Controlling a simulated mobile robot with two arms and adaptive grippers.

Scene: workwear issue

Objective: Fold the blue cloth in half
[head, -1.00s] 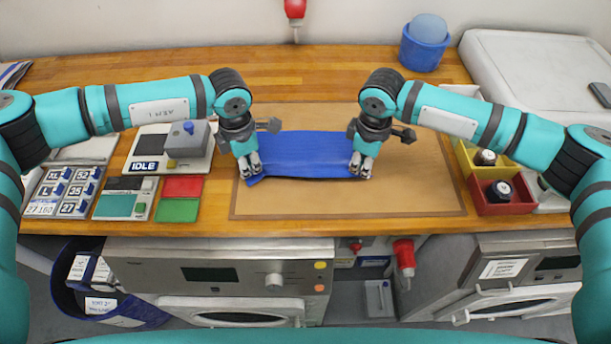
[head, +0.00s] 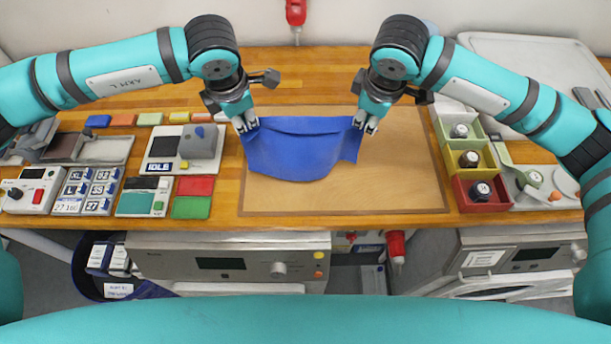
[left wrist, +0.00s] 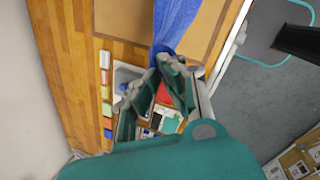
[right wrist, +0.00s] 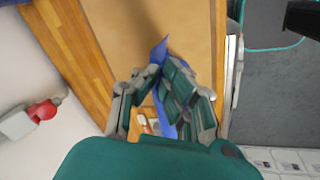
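The blue cloth (head: 300,152) hangs between my two grippers over the tan mat (head: 400,185). Its upper edge is held up at both corners and sags in the middle; its lower part hangs toward the front of the mat. My left gripper (head: 246,123) is shut on the cloth's upper left corner; the cloth (left wrist: 172,30) also shows at its fingertips in the left wrist view. My right gripper (head: 366,124) is shut on the upper right corner; the cloth (right wrist: 160,52) shows between its fingers in the right wrist view. Whether the lower edge touches the mat is unclear.
Left of the mat are a grey scale-like device (head: 182,148), a red pad (head: 195,186) and a green pad (head: 191,207). The mat's front strip is bare.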

